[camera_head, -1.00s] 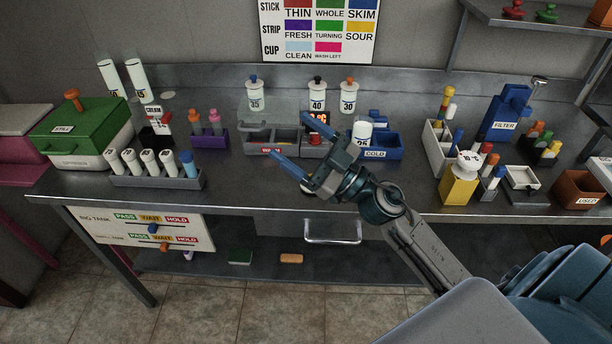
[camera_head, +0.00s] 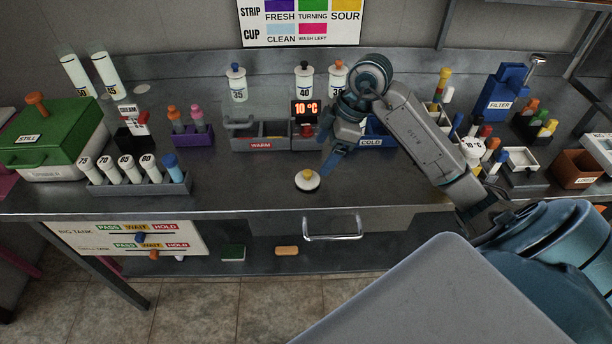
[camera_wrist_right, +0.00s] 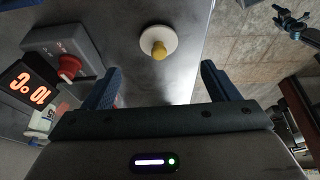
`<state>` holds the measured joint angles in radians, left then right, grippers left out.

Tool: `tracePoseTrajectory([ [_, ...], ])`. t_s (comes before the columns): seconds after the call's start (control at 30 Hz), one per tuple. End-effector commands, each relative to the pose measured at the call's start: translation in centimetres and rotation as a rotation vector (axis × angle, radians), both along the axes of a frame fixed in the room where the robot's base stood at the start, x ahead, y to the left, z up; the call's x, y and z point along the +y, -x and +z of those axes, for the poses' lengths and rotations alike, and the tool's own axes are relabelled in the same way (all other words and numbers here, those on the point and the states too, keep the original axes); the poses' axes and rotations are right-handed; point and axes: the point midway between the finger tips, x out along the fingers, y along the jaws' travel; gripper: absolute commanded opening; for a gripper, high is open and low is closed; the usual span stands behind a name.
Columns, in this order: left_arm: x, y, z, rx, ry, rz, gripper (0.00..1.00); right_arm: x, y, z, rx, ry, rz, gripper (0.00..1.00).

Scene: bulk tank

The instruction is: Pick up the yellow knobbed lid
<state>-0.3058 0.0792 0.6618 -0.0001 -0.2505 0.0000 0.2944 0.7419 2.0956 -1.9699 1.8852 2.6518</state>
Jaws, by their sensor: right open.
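The yellow knobbed lid (camera_head: 307,180) is a white disc with a yellow knob. It lies flat on the steel bench near the front edge, knob up. It also shows in the right wrist view (camera_wrist_right: 158,42), past the fingertips and between their lines. My right gripper (camera_head: 330,152) hangs above the bench just behind and right of the lid, pointing down, and is apart from it. In the right wrist view its jaws (camera_wrist_right: 160,85) are wide apart with nothing between them. My left gripper is not in any view.
Behind the lid stand a grey WARM bin (camera_head: 261,139), a 10 °C display with a red knob (camera_head: 306,130) and a blue COLD bin (camera_head: 373,141). A rack of white tubes (camera_head: 135,187) stands left. Bare bench surrounds the lid; a drawer handle (camera_head: 332,228) juts out below.

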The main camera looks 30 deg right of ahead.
Motion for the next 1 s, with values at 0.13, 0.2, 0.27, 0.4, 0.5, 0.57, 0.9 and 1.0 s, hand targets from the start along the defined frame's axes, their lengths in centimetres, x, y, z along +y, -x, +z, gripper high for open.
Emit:
tracePoseTrajectory([
  [0.13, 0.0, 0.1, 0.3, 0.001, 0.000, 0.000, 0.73, 0.9, -0.4, -2.2, 0.003, -0.006, 0.001, 0.81],
  [0.2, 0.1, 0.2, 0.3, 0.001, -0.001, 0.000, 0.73, 1.2, -0.6, -2.9, 0.001, -0.006, 0.003, 0.81],
  [0.27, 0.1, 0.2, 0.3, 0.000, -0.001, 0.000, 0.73, 1.3, -0.7, -3.3, 0.000, -0.005, 0.002, 0.81],
  [0.4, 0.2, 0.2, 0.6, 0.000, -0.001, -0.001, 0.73, 1.6, -0.9, -3.9, 0.000, -0.005, 0.003, 0.81],
  [0.5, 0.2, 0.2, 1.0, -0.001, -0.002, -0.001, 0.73, 2.2, -1.3, -4.9, 0.002, -0.008, 0.004, 0.81],
  [0.57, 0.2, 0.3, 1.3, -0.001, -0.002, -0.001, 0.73, 2.5, -1.6, -5.5, 0.003, -0.008, 0.003, 0.81],
  [0.9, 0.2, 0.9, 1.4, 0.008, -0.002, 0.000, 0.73, 3.4, -2.2, -8.2, 0.000, -0.005, 0.004, 0.81],
  [1.0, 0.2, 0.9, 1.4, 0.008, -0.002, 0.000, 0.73, 3.3, -2.2, -8.2, -0.001, -0.004, 0.005, 0.81],
])
